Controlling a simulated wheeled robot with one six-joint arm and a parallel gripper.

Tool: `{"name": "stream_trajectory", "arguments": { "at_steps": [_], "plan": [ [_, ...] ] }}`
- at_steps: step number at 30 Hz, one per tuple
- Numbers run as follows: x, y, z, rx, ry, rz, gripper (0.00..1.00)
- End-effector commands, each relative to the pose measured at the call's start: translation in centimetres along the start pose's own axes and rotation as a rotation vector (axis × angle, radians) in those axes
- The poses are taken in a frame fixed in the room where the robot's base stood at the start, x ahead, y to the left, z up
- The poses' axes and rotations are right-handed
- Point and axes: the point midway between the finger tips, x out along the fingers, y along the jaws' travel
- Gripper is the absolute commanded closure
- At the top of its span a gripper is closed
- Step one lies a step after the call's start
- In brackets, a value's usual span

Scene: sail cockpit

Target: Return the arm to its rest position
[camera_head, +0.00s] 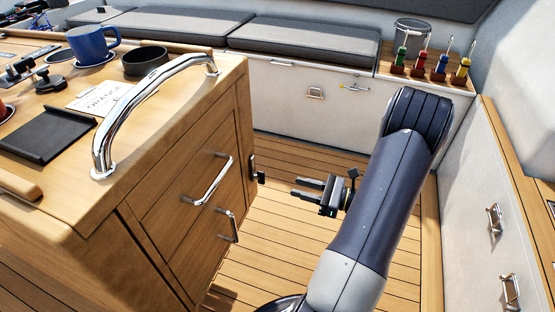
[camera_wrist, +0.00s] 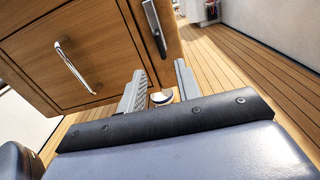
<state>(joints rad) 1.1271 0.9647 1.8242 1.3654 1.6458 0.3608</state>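My gripper (camera_head: 297,188) hangs over the floor to the right of the wooden cabinet, its fingers pointing left toward the cabinet. The two fingers are apart with nothing seen held between them. In the wrist view my gripper (camera_wrist: 160,76) also shows spread fingers near the cabinet's corner. A small pale round thing shows between the finger bases; I cannot tell what it is. My arm rises at the right of the head view and bends back down toward the gripper.
The wooden cabinet (camera_head: 150,225) has a chrome rail (camera_head: 140,105), drawer handles (camera_head: 212,185) and a black latch (camera_head: 257,175) on its side. On top are a blue mug (camera_head: 92,45) and a black bowl (camera_head: 146,61). Several coloured-handled tools stand at the back right. Wooden floor (camera_head: 290,240) lies clear below.

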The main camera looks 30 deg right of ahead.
Motion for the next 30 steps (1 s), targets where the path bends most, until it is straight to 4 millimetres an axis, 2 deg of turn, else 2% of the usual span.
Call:
{"name": "stream_trajectory", "arguments": {
  "at_steps": [5, 21, 25, 30],
  "plan": [
    [1.6, 0.1, -0.1, -0.001, 0.001, 0.004, 0.68],
    [9.8, 0.1, -0.1, -0.001, 0.0, 0.005, 0.68],
    [10.9, 0.1, 0.0, -0.001, 0.0, 0.003, 0.68],
    [10.8, 0.0, 0.0, -0.029, 0.0, 0.0, 0.68]
  ]
}}
